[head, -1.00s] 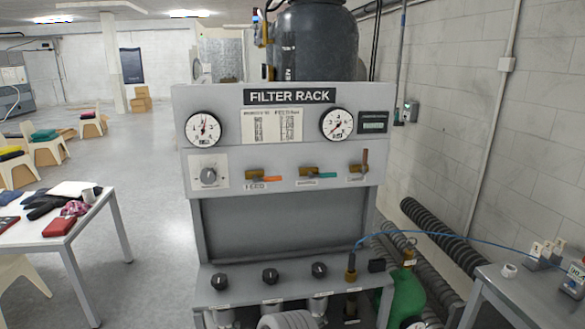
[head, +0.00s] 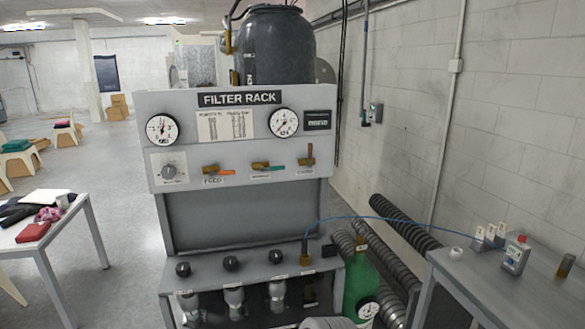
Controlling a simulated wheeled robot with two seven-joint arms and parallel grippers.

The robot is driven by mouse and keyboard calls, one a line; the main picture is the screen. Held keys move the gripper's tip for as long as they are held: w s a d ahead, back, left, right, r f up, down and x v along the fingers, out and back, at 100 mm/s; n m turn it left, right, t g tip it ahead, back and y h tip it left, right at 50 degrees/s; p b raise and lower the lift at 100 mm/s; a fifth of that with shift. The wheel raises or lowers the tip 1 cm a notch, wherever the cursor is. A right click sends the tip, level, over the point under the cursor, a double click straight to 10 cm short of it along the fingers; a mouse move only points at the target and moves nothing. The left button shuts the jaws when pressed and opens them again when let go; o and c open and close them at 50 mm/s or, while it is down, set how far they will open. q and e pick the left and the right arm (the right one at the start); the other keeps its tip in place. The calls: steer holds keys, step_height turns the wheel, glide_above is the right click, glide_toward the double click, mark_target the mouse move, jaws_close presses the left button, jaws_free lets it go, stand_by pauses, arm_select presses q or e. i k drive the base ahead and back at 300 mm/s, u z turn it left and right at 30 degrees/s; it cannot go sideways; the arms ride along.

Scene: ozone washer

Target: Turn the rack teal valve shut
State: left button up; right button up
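The filter rack (head: 245,218) stands at the centre of the head view, a grey panel with a sign reading FILTER RACK. The teal valve (head: 275,167) is the middle of three lever valves on the upper panel. Its teal handle lies roughly horizontal and points right from its brass body. The orange-handled valve (head: 218,171) is to its left, its handle also roughly horizontal. The brown-handled valve (head: 308,157) is to its right, its handle upright. Neither of my grippers shows in the view, and nothing touches the valves.
A white table (head: 60,232) with cloths stands at left. A grey bench (head: 500,290) with small bottles stands at right. A green cylinder (head: 358,285) and corrugated hoses (head: 405,225) fill the floor between rack and bench. A blue tube crosses to the bench.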

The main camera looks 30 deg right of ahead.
mark_target(272, 168)
steer(key=i, duration=0.35)
steer(key=z, duration=0.6)
steer(key=k, duration=1)
steer(key=z, duration=0.55)
steer(key=i, duration=0.7)
steer(key=z, duration=0.15)
